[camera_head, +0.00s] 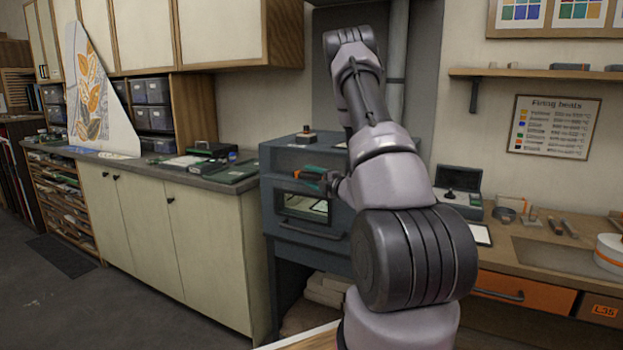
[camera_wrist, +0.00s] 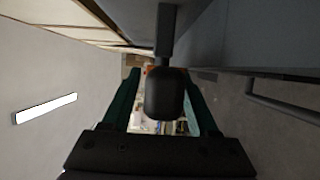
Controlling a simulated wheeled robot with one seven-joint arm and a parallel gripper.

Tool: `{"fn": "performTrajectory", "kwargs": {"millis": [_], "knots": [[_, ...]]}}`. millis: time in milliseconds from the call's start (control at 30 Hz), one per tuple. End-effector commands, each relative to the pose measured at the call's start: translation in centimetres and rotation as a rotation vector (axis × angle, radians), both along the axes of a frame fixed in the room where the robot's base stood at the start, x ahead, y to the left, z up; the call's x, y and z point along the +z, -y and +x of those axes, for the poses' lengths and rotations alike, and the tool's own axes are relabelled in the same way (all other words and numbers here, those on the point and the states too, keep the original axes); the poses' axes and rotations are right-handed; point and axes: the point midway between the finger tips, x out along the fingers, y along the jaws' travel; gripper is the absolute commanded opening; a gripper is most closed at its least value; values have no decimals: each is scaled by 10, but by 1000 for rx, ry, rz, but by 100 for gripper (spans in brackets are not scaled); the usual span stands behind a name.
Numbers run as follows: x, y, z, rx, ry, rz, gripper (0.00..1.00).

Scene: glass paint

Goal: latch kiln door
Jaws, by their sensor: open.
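The kiln (camera_head: 276,190) is a blue-grey box in the middle of the head view, its door (camera_head: 285,207) showing a small window and a dark bar handle (camera_head: 312,236). The door looks closed or nearly so; I cannot tell exactly. My gripper (camera_head: 308,176), with green and orange fingers, is at the upper door front. In the wrist view, a black latch knob (camera_wrist: 165,95) on a short stem lies between the open green fingers (camera_wrist: 163,76), with no clear contact. The bar handle (camera_wrist: 285,104) shows at the right. The latch is hidden in the head view.
A cream cabinet with a grey counter (camera_head: 200,175) stands left of the kiln. A small object (camera_head: 306,136) sits on the kiln top.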

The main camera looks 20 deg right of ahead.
Motion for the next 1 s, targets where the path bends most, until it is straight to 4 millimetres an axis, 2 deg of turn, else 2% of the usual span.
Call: {"fn": "performTrajectory", "kwargs": {"millis": [200, 233, 367, 400, 1000], "knots": [[0, 0, 0, 0, 0, 0, 60], [0, 0, 0, 0, 0, 0, 52], [0, 0, 0, 0, 0, 0, 3], [0, 0, 0, 0, 0, 0, 0], [0, 0, 0, 0, 0, 0, 0]]}}
